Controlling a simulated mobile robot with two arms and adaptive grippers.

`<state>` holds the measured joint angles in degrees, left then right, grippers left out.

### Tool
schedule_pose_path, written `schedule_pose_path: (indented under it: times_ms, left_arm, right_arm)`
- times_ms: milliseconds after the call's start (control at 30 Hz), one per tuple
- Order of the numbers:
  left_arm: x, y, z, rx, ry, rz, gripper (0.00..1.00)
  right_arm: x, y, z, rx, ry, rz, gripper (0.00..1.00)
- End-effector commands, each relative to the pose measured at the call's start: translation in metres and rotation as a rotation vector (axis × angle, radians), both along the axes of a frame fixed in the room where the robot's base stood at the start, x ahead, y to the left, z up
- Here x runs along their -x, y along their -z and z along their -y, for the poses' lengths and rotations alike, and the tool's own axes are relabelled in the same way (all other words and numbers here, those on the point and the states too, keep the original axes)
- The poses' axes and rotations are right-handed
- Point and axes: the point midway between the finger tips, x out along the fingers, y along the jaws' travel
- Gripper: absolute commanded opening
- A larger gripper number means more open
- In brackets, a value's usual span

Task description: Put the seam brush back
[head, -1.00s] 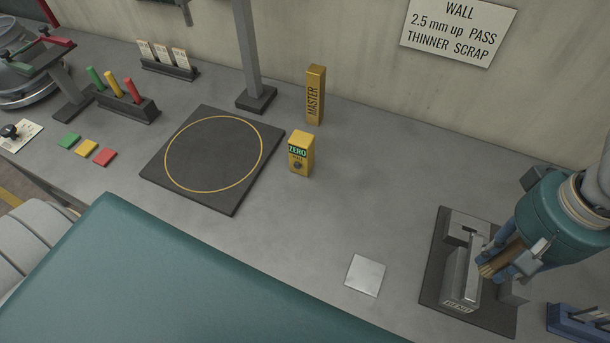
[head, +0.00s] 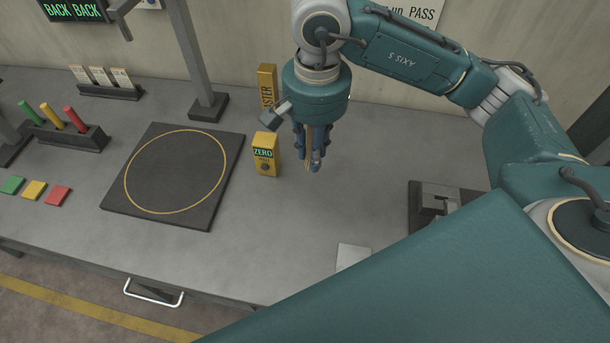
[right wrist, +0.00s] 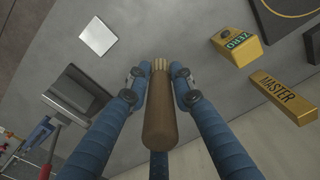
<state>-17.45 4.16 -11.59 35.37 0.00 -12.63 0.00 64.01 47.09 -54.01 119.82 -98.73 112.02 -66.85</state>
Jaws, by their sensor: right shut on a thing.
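My right gripper (head: 312,160) is shut on the seam brush. It hangs above the grey bench, right of the yellow ZERO block. The brush's brown wooden handle (right wrist: 170,115) lies between the blue fingers in the right wrist view, with pale bristles (right wrist: 159,65) pointing away from the camera. In the head view only a thin brown strip of the brush (head: 308,147) shows between the fingers. My left gripper is not in view.
The ZERO block (head: 266,154) and the MASTER block (head: 267,88) stand close left of the gripper. A dark plate with a yellow ring (head: 120,195) lies farther left. A metal fixture (head: 432,205) and a pale square (head: 354,256) are at right. A blue rack (right wrist: 40,132) shows in the wrist view.

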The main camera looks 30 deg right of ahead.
Motion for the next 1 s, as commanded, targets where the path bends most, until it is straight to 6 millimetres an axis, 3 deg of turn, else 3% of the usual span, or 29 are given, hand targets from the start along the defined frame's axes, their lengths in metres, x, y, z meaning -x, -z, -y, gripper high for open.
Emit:
schedule_pose_path:
  times_ms: [300, 700, 833, 1000]
  left_arm:
    - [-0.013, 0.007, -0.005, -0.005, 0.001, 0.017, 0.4]
    - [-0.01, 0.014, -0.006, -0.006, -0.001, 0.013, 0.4]
    - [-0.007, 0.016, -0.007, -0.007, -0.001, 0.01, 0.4]
    - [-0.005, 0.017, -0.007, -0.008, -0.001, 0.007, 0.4]
  right_arm:
    - [-0.045, 0.0, 0.017, -0.016, 0.848, 0.004, 0.0]
    - [-0.088, 0.003, 0.043, -0.022, 1.879, -0.007, 0.0]
    - [-0.097, 0.003, 0.049, -0.02, 2.116, -0.009, 0.0]
    - [-0.102, 0.005, 0.054, -0.017, 2.286, -0.012, 0.0]
